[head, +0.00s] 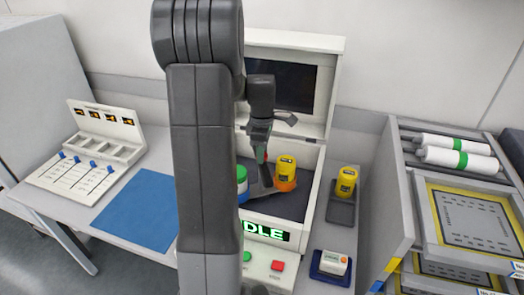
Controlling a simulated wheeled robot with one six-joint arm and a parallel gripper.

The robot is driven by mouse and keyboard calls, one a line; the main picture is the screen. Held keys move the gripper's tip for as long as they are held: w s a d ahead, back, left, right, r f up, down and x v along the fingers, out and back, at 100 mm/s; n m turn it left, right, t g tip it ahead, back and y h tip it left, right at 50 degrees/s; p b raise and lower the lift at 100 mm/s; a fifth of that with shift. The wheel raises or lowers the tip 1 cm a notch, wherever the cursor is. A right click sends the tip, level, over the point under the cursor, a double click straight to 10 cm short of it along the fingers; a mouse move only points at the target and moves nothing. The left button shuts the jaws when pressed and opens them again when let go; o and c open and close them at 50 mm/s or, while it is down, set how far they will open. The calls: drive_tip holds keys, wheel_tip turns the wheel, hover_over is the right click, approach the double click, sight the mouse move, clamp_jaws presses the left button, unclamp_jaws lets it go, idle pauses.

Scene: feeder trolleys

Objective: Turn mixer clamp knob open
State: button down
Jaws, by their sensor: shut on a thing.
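The mixer (320,128) is a white machine with a raised lid, a dark window and a dark inner bay. In the bay stand a yellow jar (286,164) in an orange holder and a green, white and blue jar (242,184), partly hidden by my arm. My gripper (262,150) reaches down between and just behind the two jars. It is shut on the clamp knob, of which only a small red part (266,156) shows at the fingertips. The knob's turn angle cannot be seen. A dark grey bar (266,185) lies below it.
The mixer front has a green-lettered display (270,233) and a red button (277,265). Right of it are another yellow jar (346,182) on a grey stand and a blue tray (318,275) holding a white device. A blue mat (135,212) lies left. A trolley (385,200) stands right.

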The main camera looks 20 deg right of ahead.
drive_tip(key=shift+n, duration=0.6)
drive_tip(key=c, duration=1)
unclamp_jaws()
drive_tip(key=shift+o, duration=0.2)
drive_tip(key=shift+r, duration=0.15)
wheel_tip(320, 180, up, 14)
drive_tip(key=shift+f+b, duration=0.2)
drive_tip(key=shift+b, duration=0.25)
wheel_tip(320, 180, down, 14)
drive_tip(key=shift+r+p, duration=0.1)
drive_tip(key=shift+p, duration=0.3)
